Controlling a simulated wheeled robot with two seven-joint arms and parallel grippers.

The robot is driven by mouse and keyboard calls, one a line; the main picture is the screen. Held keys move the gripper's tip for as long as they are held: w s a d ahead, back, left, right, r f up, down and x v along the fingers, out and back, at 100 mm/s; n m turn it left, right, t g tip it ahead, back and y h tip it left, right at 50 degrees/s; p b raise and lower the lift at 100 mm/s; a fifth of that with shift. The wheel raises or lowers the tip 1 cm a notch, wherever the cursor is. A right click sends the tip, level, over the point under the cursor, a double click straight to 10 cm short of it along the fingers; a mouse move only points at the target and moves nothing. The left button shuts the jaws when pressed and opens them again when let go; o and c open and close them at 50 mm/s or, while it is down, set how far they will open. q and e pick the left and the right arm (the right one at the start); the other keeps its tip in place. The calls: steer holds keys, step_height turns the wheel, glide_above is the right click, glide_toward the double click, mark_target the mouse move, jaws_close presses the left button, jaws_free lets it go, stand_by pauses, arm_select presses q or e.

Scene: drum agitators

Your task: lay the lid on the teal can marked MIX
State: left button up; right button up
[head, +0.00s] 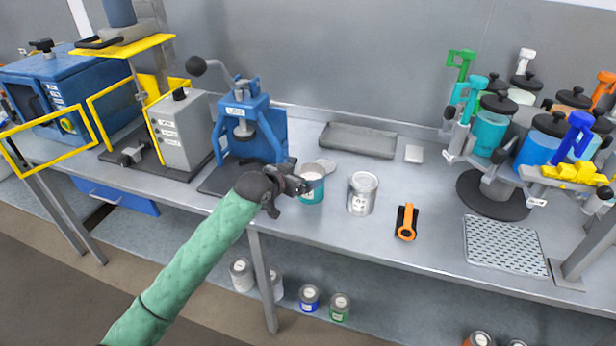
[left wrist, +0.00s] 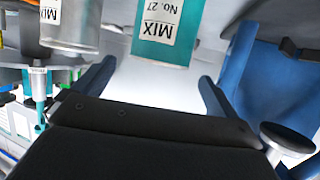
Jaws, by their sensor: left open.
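The teal can (head: 313,193) stands upright on the bench, with a grey top partly behind my gripper. In the left wrist view the teal can (left wrist: 165,50) appears upside down, with a white label reading MIX No. 27. A flat grey round piece (head: 327,164), which looks like the lid, shows just behind the can; I cannot tell if it touches the can. My left gripper (head: 298,186) is open at the left side of the teal can. In the left wrist view the space between its fingers (left wrist: 156,76) is empty, with the can beyond. My right gripper is out of view.
A silver can (head: 361,196) stands close to the right of the teal can. The blue press (head: 250,130) stands close on the left. An orange-and-black tool (head: 406,222) lies farther right. A grey tray (head: 358,140) lies behind.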

arm_select(q)
steer(key=b+v, duration=0.1)
steer(key=v, duration=0.5)
steer(key=shift+s, duration=0.25)
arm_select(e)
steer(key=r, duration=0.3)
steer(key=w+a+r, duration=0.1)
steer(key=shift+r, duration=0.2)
arm_select(q)
steer(key=shift+a, duration=0.1)
